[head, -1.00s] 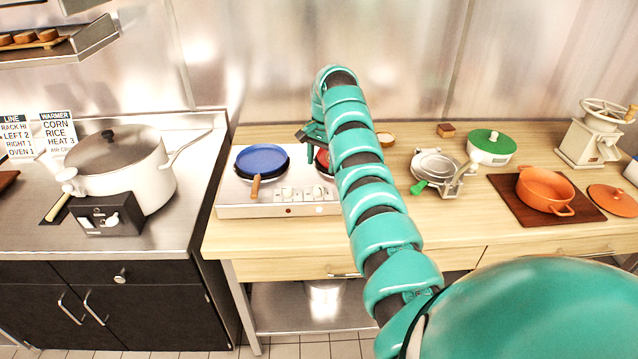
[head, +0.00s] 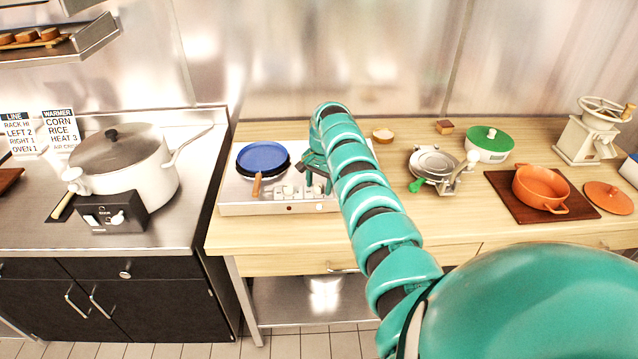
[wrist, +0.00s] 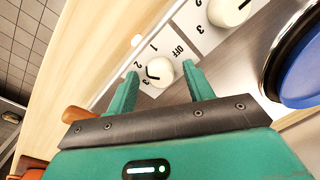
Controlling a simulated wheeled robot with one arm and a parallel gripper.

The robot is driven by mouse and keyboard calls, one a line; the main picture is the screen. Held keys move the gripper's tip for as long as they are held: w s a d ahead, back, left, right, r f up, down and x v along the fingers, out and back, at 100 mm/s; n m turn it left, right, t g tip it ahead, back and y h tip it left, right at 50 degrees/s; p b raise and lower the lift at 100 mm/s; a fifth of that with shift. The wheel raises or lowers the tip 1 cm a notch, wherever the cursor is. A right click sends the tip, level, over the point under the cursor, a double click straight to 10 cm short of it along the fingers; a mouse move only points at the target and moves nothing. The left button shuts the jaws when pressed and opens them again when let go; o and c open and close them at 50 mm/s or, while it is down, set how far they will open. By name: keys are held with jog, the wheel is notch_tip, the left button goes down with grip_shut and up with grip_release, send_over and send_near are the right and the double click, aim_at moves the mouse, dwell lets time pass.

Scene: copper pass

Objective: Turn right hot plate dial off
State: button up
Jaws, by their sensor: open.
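The hot plate (head: 240,208) is a pale metal unit on the wooden counter, with a blue pan (head: 263,157) on its left burner. In the wrist view, the right dial (wrist: 159,71), a white knob, sits between the two fingers of my open gripper (wrist: 161,90). Its labels read OFF, 1, 2 and 3. Its dark mark appears to point to the number side, away from OFF. The left dial (wrist: 229,11) is at the top of the wrist view. In the head view, my gripper (head: 313,168) is above the hot plate's front, and my arm hides its right side.
A brown handle (wrist: 82,114) shows left of my gripper in the wrist view. A waffle iron (head: 435,165), green-lidded pot (head: 489,146) and orange pot (head: 541,188) stand to the right. A large white pot (head: 145,165) is on the left counter.

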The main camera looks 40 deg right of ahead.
jog(key=c, duration=1)
